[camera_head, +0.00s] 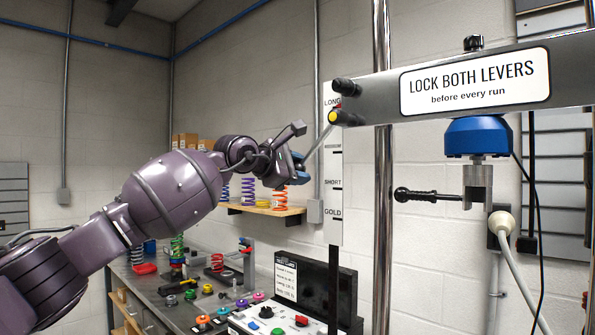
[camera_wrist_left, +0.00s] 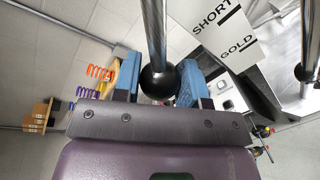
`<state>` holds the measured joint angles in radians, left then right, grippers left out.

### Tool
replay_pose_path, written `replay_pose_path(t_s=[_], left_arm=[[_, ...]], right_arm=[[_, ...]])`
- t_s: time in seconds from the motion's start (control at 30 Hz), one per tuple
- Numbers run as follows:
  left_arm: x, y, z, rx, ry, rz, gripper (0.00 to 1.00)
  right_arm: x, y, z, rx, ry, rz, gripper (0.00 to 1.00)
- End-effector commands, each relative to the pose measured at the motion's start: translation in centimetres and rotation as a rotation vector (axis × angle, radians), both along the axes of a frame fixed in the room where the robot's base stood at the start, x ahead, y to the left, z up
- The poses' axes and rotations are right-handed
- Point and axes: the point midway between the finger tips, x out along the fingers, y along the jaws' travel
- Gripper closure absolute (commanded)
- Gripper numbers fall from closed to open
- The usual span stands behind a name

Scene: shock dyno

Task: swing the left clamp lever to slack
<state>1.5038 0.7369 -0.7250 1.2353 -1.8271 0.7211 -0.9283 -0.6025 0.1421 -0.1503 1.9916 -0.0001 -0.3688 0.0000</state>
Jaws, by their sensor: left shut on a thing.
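The left clamp lever is a thin metal rod (camera_head: 319,142) that slants down and left from a yellow-capped pivot (camera_head: 333,117) at the left end of the grey crossbeam (camera_head: 375,97). In the left wrist view the rod (camera_wrist_left: 155,35) ends in a black ball knob (camera_wrist_left: 158,84). My left gripper (camera_head: 302,167) is at the lever's lower end. Its blue-padded fingers (camera_wrist_left: 159,76) stand either side of the knob, shut on it. My right gripper is in neither view.
A sign (camera_head: 475,82) on the crossbeam reads "LOCK BOTH LEVERS". A chrome column (camera_head: 381,230) stands right of the lever, and a white scale strip (camera_head: 333,185) hangs close beside it. A shelf with coil springs (camera_head: 280,200) is behind the gripper. A cluttered bench (camera_head: 180,312) lies below.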

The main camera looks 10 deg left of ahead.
Motion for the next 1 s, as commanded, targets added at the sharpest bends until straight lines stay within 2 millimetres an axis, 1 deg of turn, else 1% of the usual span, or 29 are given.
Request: replay_pose_path(t_s=[0.07, 0.1, 0.23, 0.53, 0.67, 0.77, 1.0], left_arm=[[0.0, 0.2, 0.3, -0.001, -0.007, 0.004, 1.00], [0.0, 0.2, 0.3, -0.001, -0.007, 0.004, 0.57], [0.0, 0.2, 0.3, -0.001, -0.006, 0.003, 0.37], [-0.1, 0.1, 0.2, -0.001, -0.004, 0.002, 0.37], [-0.6, 0.7, 0.3, 0.000, -0.004, 0.002, 0.37], [-1.5, 1.6, 0.4, 0.000, -0.004, 0.003, 0.37], [-4.8, 4.4, 1.2, 0.000, -0.004, 0.004, 0.37]], right_arm=[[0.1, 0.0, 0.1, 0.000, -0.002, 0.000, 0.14], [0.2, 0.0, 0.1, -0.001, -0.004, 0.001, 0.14], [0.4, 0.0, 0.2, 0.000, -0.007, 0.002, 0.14], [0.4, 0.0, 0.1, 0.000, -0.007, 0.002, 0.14], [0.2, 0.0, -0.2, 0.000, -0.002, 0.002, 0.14], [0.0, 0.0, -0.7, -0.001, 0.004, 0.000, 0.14], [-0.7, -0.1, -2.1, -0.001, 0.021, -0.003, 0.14]])
